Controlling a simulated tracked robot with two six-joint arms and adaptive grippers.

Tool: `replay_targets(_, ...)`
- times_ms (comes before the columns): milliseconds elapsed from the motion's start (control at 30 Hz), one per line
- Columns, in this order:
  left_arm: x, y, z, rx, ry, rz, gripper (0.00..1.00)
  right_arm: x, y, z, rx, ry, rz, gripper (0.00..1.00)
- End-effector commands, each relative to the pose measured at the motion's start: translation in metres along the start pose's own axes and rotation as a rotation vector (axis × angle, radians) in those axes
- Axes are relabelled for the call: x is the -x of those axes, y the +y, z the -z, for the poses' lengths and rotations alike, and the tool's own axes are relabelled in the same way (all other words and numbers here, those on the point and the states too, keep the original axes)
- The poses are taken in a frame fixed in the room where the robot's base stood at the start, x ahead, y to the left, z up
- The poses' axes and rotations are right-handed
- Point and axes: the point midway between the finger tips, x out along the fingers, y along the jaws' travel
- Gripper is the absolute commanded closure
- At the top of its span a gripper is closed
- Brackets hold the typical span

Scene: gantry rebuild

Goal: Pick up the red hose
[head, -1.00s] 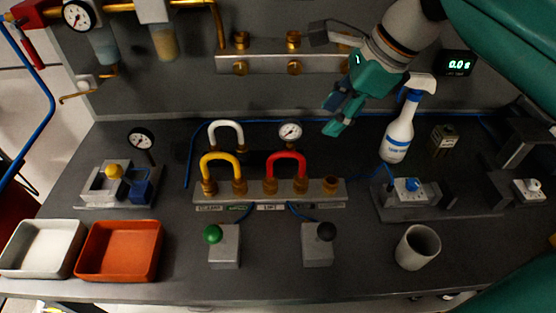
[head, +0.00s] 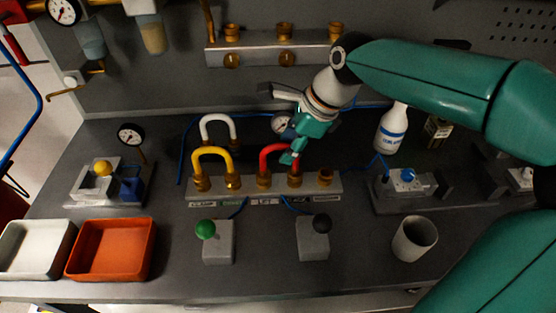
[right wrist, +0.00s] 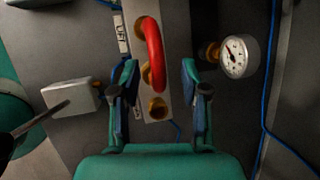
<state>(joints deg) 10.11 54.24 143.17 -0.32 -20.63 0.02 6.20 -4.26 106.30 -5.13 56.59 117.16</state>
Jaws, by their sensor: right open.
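The red hose (head: 273,157) is a short arch plugged into brass fittings on the grey manifold block (head: 331,185). The right gripper's finger covers its right leg in the head view. In the right wrist view the red hose (right wrist: 155,52) stands between and ahead of the two open fingers of my right gripper (right wrist: 161,92). A gap shows on each side, with no contact visible. In the head view my right gripper (head: 291,143) is above the hose's right side, coming from behind. My left gripper is not in view.
A yellow hose (head: 212,152) stands just left on the manifold, and a white hose (head: 219,118) behind it. A round gauge (right wrist: 233,56) is close beside the right gripper. A spray bottle (head: 391,131) is at right.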

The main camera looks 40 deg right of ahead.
Motion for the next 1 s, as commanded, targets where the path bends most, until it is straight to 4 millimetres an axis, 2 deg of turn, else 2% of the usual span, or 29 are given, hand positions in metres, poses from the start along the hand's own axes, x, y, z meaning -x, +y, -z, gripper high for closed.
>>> replay_targets(100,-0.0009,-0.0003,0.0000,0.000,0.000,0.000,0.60,-0.0109,0.0005,0.0006,0.000,0.001,-0.001,0.55)
replay_targets(367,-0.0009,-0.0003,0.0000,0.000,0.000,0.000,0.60,-0.0120,0.0002,0.0006,-0.001,0.000,0.001,0.56)
replay_targets(633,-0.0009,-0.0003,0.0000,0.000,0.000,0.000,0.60,-0.0116,0.0001,0.0009,-0.002,0.000,0.001,1.00)
replay_targets(1000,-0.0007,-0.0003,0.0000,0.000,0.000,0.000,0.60,-0.0107,-0.0002,0.0009,-0.002,0.000,0.002,1.00)
